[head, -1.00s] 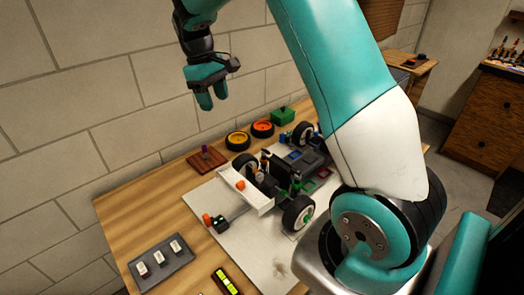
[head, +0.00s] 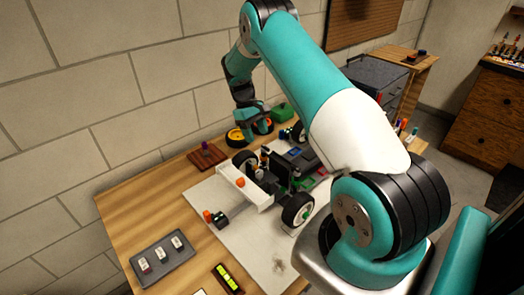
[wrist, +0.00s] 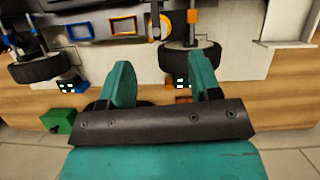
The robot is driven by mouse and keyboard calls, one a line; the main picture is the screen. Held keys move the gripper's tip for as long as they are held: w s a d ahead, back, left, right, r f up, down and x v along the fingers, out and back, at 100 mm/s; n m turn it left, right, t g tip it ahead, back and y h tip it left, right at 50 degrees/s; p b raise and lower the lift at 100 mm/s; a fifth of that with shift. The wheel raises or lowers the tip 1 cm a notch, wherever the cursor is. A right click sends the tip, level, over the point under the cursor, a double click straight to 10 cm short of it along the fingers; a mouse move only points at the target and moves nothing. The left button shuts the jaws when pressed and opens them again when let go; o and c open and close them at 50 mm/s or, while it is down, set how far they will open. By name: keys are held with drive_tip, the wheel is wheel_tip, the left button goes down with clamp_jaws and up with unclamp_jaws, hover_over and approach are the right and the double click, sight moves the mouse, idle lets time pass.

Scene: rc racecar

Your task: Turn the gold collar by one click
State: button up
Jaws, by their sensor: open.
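My gripper (head: 252,128) is open and empty, over the back part of the table beside the car (head: 275,185). In the head view the collar is too small to make out.
A yellow-rimmed dish (head: 235,137) and a green box (head: 281,112) stand by the wall near my gripper. A brown block with a purple knob (head: 207,156) lies left of them.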

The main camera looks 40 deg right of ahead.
sight(262, 151)
drive_tip(key=p+x, duration=0.1)
drive_tip(key=x, duration=0.6)
drive_tip(key=shift+s+f+p, duration=0.1)
drive_tip(key=shift+f+p, duration=0.15)
drive_tip(key=shift+p, duration=0.1)
